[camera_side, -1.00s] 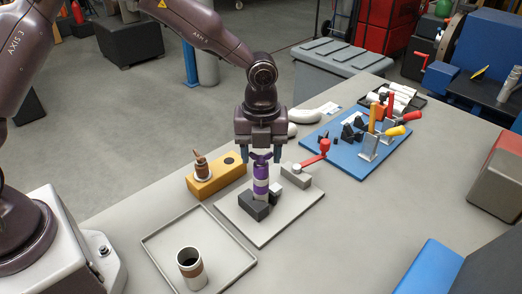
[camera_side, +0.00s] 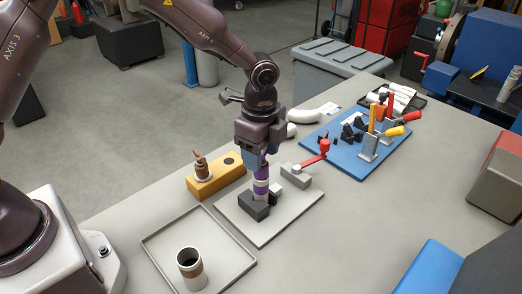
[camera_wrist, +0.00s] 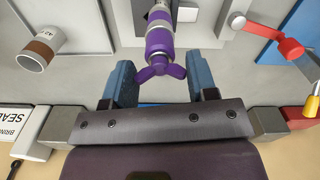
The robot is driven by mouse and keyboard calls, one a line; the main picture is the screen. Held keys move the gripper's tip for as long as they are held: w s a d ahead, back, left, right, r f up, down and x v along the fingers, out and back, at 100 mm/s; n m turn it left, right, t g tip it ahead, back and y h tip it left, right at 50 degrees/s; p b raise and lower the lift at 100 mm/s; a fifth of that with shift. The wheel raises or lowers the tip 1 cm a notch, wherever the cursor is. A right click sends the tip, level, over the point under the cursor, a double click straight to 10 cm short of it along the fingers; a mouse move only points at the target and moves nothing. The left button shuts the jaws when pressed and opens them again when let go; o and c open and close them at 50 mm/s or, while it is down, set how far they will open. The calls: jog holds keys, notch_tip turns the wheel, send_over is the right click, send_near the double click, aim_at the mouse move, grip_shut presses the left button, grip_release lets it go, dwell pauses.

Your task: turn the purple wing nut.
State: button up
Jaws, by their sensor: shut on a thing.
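The purple wing nut (camera_wrist: 160,73) sits on top of an upright purple cylinder with a pale band (camera_side: 261,187). My gripper (camera_side: 263,160) points straight down over it. In the wrist view, the two blue fingers of my gripper (camera_wrist: 160,80) stand on either side of the wing nut, shut on its wings. In the side view the fingers mostly hide the wing nut. The cylinder is held in a dark block (camera_side: 254,205) on a light grey plate (camera_side: 281,223).
A clamp with a red handle (camera_side: 323,148) stands close on the right. A yellow block (camera_side: 203,186) with a brown pointed part is at left. A grey tray (camera_side: 222,262) with a metal tube (camera_side: 190,268) is in front. A blue board (camera_side: 345,165) carries toggle clamps behind.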

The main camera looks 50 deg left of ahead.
jog(key=n, duration=0.7)
jog(key=shift+f, duration=0.1)
jog(key=n, duration=0.6)
jog(key=shift+s, duration=0.1)
jog(key=shift+n, duration=0.4)
jog(key=o, duration=0.9)
jog(key=shift+o, duration=0.2)
notch_tip(320, 180, up, 13)
